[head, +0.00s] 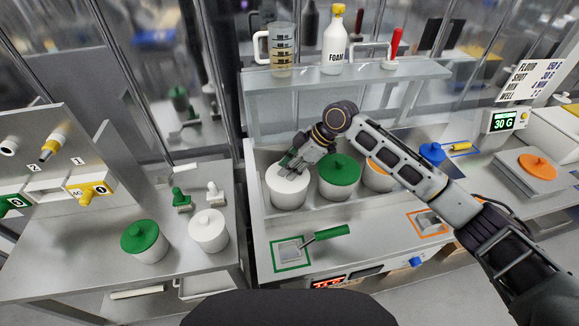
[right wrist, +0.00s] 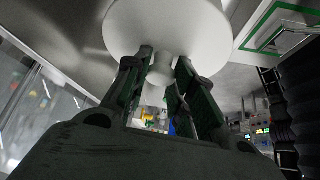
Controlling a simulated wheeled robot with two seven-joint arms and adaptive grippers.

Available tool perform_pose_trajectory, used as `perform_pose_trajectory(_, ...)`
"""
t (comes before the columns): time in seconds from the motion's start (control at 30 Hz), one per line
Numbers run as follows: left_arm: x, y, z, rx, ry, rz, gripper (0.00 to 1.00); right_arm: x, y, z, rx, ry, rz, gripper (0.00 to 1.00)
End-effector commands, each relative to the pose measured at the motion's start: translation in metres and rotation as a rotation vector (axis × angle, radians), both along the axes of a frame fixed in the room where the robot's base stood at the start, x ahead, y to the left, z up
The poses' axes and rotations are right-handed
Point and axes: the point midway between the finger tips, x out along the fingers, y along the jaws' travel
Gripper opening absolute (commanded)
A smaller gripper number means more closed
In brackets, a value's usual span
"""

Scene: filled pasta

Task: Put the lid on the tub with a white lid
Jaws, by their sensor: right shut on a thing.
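The tub with a white lid (head: 288,195) stands in the back tray at the left end of a row of tubs. My right gripper (head: 291,166) reaches down over its top. In the right wrist view, the gripper (right wrist: 164,66) is shut on the knob of the round white lid (right wrist: 165,22). The lid lies at the tub's mouth in the head view; whether it is fully seated I cannot tell, because the fingers cover part of it. My left gripper is not in view.
A green-lidded tub (head: 339,176) stands close to the right of the white one, with an orange-lidded tub (head: 378,176) beyond. A shelf (head: 350,78) with a jug and a foam bottle is behind. A green-handled scoop (head: 328,233) lies in front. Another white-lidded tub (head: 208,235) stands left.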

Motion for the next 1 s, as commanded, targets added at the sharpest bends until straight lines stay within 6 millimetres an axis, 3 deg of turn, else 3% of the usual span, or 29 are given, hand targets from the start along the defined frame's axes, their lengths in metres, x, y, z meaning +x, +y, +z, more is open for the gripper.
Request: perform_pose_trajectory(1.0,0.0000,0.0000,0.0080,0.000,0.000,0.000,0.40,0.0002,0.0001,0.0001,0.000,0.000,0.000,0.00)
